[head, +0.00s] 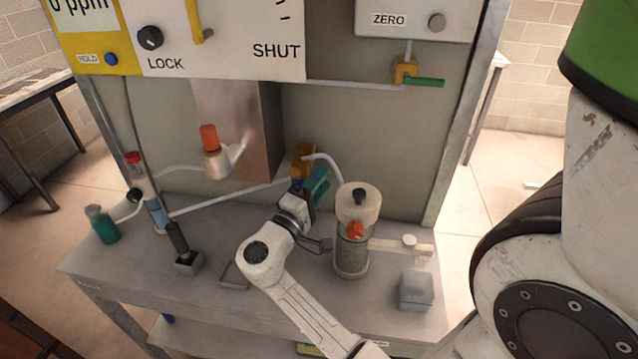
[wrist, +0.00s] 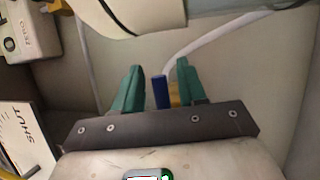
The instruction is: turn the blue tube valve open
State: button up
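The blue tube valve has a blue handle (wrist: 159,91) and a yellow body (wrist: 175,95). In the wrist view the blue handle stands upright between my gripper's (wrist: 157,80) two green fingers, with a gap visible on each side. The gripper is open. In the head view the valve's yellow-brown body (head: 303,158) is on the back panel behind the bench, and a bit of the blue handle (head: 297,182) shows beside my gripper (head: 309,182). A white tube (wrist: 208,42) leads away from the valve. The fingers and gripper hide much of the valve.
A clear cylinder with a white cap (head: 358,202) stands just right of my gripper. An orange-capped fitting (head: 209,140) is to the left. A green-handled valve (head: 424,82) is at upper right. A grey box (head: 416,290) and black-handled tool (head: 180,243) are on the bench.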

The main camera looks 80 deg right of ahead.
aim_at(297, 180)
grip_shut()
